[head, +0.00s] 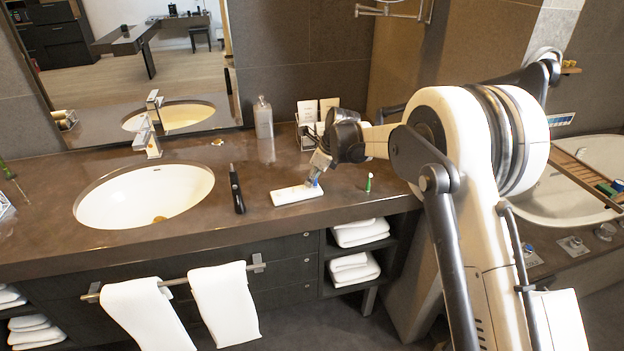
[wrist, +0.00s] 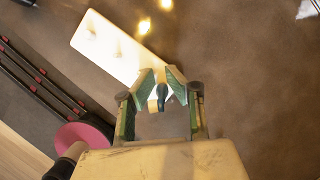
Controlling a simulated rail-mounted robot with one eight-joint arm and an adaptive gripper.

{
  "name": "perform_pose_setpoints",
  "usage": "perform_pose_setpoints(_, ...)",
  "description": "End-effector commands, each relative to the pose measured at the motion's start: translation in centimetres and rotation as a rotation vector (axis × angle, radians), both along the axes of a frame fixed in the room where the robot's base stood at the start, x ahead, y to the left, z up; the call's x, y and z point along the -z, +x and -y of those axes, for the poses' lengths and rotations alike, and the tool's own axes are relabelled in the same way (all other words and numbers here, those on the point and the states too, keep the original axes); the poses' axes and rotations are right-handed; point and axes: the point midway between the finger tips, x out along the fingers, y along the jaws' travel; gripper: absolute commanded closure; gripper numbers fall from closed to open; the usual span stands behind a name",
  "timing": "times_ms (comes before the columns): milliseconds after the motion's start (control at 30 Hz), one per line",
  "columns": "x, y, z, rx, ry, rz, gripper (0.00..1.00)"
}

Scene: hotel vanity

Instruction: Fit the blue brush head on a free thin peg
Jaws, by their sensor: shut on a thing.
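My gripper (head: 314,172) points down over the right end of the white peg base (head: 290,194). It is shut on the blue brush head (head: 311,181), a small blue patch at the fingertips. In the wrist view the gripper (wrist: 161,86) holds the brush head (wrist: 164,93) between its pads, close to the near end of the base (wrist: 112,42). Small faint marks show on the base there; I cannot make out thin pegs. I cannot tell whether the brush head touches the base.
A green-and-white brush head (head: 369,183) stands right of the base. A black handle (head: 236,190) lies to the left, beside the sink (head: 145,196). A bottle (head: 263,118) and a card holder (head: 306,135) stand behind. The counter's front edge is close to the base.

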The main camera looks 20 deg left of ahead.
Motion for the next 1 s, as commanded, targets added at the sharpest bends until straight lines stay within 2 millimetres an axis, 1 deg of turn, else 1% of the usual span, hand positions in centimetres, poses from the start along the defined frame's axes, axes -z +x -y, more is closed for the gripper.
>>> perform_pose_setpoints(100,0.3,0.0,0.0,0.000,0.000,0.000,0.96)
perform_pose_setpoints(300,0.2,0.0,0.0,0.000,0.000,0.000,0.96)
perform_pose_setpoints(333,0.2,0.0,0.0,0.000,0.000,0.000,0.83)
perform_pose_setpoints(467,0.2,0.0,0.0,0.000,0.000,0.000,0.66)
perform_pose_setpoints(500,0.2,0.0,0.0,0.000,0.000,0.000,0.65)
perform_pose_setpoints(767,0.0,0.0,0.1,0.000,0.000,0.000,0.65)
perform_pose_setpoints(867,-0.6,-0.1,0.3,0.000,0.000,0.000,0.65)
perform_pose_setpoints(1000,-2.6,-0.3,1.1,0.000,0.000,0.000,0.65)
